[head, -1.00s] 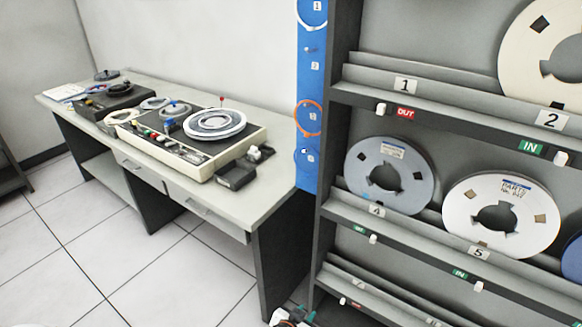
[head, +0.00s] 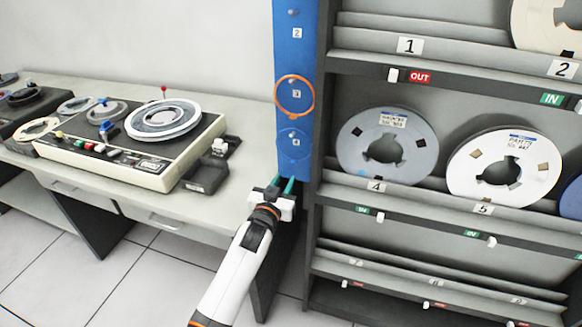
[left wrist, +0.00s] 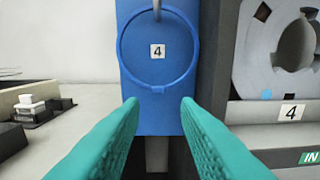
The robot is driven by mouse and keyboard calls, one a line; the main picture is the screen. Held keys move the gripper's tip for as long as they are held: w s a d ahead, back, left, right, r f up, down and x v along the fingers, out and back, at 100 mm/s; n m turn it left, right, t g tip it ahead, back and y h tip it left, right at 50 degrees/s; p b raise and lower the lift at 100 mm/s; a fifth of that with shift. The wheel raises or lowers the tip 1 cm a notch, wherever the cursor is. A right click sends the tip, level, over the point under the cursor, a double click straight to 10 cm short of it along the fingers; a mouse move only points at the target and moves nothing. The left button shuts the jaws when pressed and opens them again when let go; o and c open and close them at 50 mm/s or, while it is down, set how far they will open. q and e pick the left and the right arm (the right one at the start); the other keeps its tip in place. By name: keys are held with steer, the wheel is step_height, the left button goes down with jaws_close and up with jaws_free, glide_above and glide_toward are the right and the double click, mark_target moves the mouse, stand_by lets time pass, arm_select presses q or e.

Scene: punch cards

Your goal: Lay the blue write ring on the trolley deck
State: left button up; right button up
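The blue write ring (head: 293,160) hangs on the peg marked 4, the lowest peg seen on the blue board (head: 292,170). In the left wrist view the blue write ring (left wrist: 158,88) hangs flat around the number 4, with a small tab at its bottom. My left gripper (head: 283,182) is open and empty at the board's lower end. In the left wrist view its green fingertips (left wrist: 159,108) are spread just below the ring, not touching it. My right gripper and the trolley deck are not in view.
An orange ring (head: 278,96) hangs on peg 3 above. A dark rack (head: 315,215) with tape reels stands close right of the board. A desk (head: 222,207) with a tape machine (head: 140,178) and a small dark box (head: 205,178) stands to the left.

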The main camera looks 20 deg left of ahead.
mark_target(292, 163)
arm_select(q)
steer(key=w+b, duration=0.3)
steer(key=w, duration=0.4)
steer(key=shift+f+b, duration=0.1)
steer(key=shift+b, duration=0.2)
jaws_close()
steer(key=shift+r, duration=0.2)
steer(key=shift+r+p, duration=0.85)
steer(key=shift+p, duration=0.15)
